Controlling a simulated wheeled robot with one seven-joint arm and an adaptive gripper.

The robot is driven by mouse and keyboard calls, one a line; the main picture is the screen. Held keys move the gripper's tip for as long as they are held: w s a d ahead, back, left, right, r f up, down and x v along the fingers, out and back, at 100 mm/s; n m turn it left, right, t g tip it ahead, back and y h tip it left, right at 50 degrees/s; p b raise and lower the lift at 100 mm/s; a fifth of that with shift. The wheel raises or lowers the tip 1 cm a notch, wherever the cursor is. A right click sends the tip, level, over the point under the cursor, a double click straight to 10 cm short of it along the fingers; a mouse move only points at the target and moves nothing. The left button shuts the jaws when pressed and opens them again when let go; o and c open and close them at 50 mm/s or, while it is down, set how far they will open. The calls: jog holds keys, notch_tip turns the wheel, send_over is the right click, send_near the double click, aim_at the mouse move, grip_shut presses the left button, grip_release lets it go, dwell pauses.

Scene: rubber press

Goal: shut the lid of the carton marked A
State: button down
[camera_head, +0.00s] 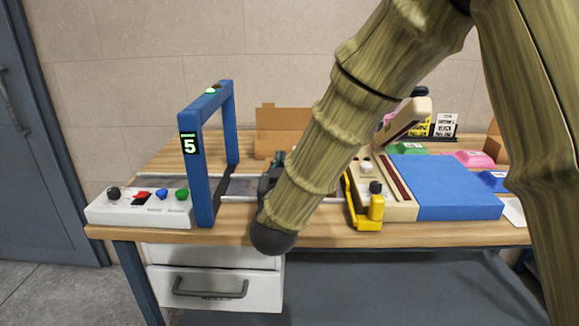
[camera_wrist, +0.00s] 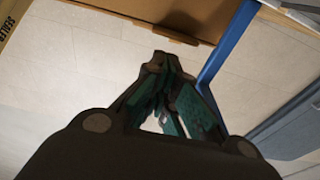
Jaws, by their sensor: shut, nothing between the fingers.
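A brown cardboard carton (camera_head: 283,118) stands at the back of the workbench with a panel upright, so it looks open. My arm covers its right part, and no letter A is readable on it. Brown cardboard (camera_wrist: 140,12) also crosses the top of the wrist view, just beyond the fingertips. My gripper (camera_wrist: 160,62) is shut and empty, its fingertips together just below the cardboard's lower edge. Whether they touch it I cannot tell. In the head view my gripper (camera_head: 268,180) is mostly hidden by my arm, low over the conveyor in front of the carton.
A blue arch (camera_head: 205,160) marked 5 spans the conveyor (camera_head: 240,186) left of my gripper. A button panel (camera_head: 140,207) is at the front left. A cream press (camera_head: 385,190) with a raised lever and a blue block (camera_head: 445,187) stand right. Another cardboard piece (camera_head: 495,140) shows far right.

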jog(key=shift+f, duration=0.25)
dwell(0.4)
jog(key=shift+r, duration=0.1)
